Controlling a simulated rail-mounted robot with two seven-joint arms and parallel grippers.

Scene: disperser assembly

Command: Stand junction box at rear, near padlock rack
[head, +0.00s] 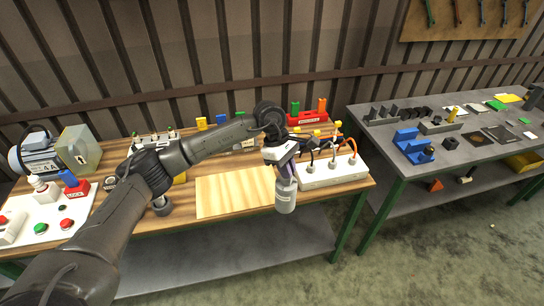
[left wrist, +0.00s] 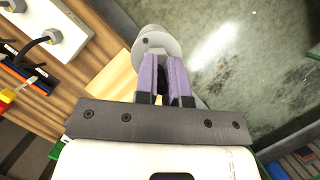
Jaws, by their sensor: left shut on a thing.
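My left gripper (head: 283,158) is shut on a grey, rounded, bottle-like thing (head: 285,194), which hangs past the front edge of the workbench. In the left wrist view its purple fingers (left wrist: 167,80) close on this grey thing (left wrist: 157,42); its far side is hidden. A grey-green box (head: 80,150), perhaps the junction box, stands at the rear left of the bench, apart from the gripper. My right gripper is out of view.
A pale board (head: 235,193) lies mid-bench. A white strip with plugs (head: 331,172) is at the right. A motor-like unit (head: 38,152) and a white panel with buttons (head: 48,218) are at the left. A grey table (head: 390,140) stands across a floor gap.

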